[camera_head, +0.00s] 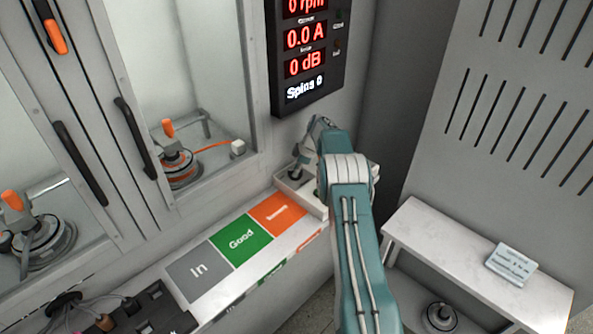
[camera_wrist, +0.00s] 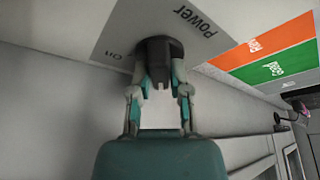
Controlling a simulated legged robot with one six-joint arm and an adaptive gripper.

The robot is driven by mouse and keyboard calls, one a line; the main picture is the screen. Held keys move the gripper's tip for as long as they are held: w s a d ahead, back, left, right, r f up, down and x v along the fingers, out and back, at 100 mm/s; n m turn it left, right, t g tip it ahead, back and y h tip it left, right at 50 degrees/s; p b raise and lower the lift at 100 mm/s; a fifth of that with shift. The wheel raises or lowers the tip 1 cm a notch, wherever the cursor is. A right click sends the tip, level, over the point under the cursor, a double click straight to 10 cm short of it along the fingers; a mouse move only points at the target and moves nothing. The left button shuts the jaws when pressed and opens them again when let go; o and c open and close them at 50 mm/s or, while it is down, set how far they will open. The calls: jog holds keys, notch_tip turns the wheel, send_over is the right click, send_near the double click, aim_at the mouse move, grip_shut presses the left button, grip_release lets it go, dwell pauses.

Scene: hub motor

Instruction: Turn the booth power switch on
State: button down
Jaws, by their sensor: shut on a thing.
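The power switch is a dark round knob (camera_wrist: 157,47) on a light grey plate (camera_wrist: 120,35) marked "Power" and "on", seen in the wrist view. My gripper (camera_wrist: 160,75) has a finger on each side of the knob's grip and is shut on it. The exact angle of the knob is hard to tell. In the head view my gripper (camera_head: 299,170) reaches down at the shelf's far end, beside the booth wall, and my arm hides most of the switch plate.
A display (camera_head: 306,50) above shows 0 rpm, 0.0 A and 0 dB. Grey "In" (camera_head: 198,273), green "Good" (camera_head: 240,240) and orange (camera_head: 277,214) areas line the shelf. Hub motors (camera_head: 180,167) sit behind the booth doors. A white side shelf (camera_head: 440,240) holds a small card (camera_head: 511,264).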

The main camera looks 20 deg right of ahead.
jog(key=m+t, duration=0.1)
jog(key=m, duration=0.3)
jog(key=shift+a+h, duration=0.15)
jog(key=shift+h, duration=0.25)
jog(key=m, duration=0.2)
jog(key=m+t+h, duration=0.1)
jog(key=m, duration=0.1)
jog(key=shift+a+r+m+h, duration=0.1)
jog(key=shift+m+h, duration=0.2)
jog(key=m+h, duration=0.1)
jog(key=m, duration=0.3)
jog(key=shift+w+h, duration=0.1)
jog(key=shift+h, duration=0.3)
jog(key=shift+m+h, duration=0.7)
jog(key=shift+m, duration=1.4)
jog(key=c, duration=0.6)
grip_release()
